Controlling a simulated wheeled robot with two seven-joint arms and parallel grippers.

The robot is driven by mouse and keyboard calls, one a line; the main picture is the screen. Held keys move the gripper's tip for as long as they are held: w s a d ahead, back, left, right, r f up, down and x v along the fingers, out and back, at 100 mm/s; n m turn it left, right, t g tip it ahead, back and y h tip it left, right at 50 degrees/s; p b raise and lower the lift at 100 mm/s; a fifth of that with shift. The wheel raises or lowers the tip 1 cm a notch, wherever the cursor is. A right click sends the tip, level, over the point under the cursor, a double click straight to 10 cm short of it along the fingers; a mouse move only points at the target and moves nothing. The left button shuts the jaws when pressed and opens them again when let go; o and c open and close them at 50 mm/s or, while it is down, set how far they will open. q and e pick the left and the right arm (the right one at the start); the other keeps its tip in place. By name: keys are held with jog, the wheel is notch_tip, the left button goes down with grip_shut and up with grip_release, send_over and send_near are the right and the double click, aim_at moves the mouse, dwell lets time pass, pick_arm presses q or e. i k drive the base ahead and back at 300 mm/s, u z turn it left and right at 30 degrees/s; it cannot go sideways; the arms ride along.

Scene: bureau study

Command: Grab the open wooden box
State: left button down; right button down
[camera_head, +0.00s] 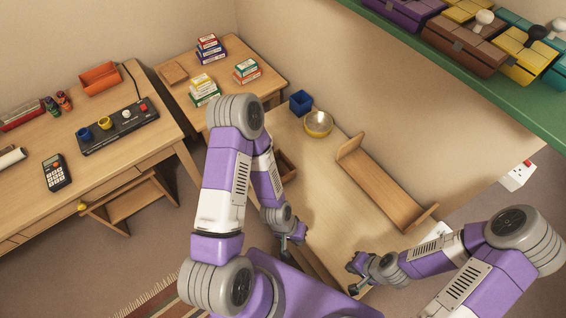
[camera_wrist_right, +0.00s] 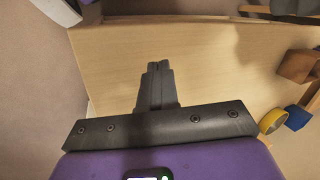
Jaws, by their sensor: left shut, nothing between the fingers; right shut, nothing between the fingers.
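The open wooden box (camera_head: 288,166) is on the light wooden desk, mostly hidden behind my left arm in the head view. A brown wooden block-like shape that appears to be this box (camera_wrist_right: 297,66) shows at the right edge of the right wrist view. My left gripper (camera_head: 291,243) is shut and empty, over the near left part of the desk, nearer to me than the box. My right gripper (camera_head: 357,272) is shut and empty, farther right and well apart from the box. Its closed fingers (camera_wrist_right: 158,68) point over bare desk in the wrist view.
A gold bowl (camera_head: 318,124) and a blue cup-like container (camera_head: 301,102) stand beyond the box. A wooden book rack (camera_head: 383,190) lies along the wall side. A green shelf (camera_head: 480,85) with colored boxes overhangs at upper right. The desk's middle is clear.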

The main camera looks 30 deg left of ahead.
aim_at(288, 172)
jog(key=k, duration=0.5)
jog(key=u, duration=2.55)
jog(key=i, duration=1.75)
jog(key=z, duration=2.85)
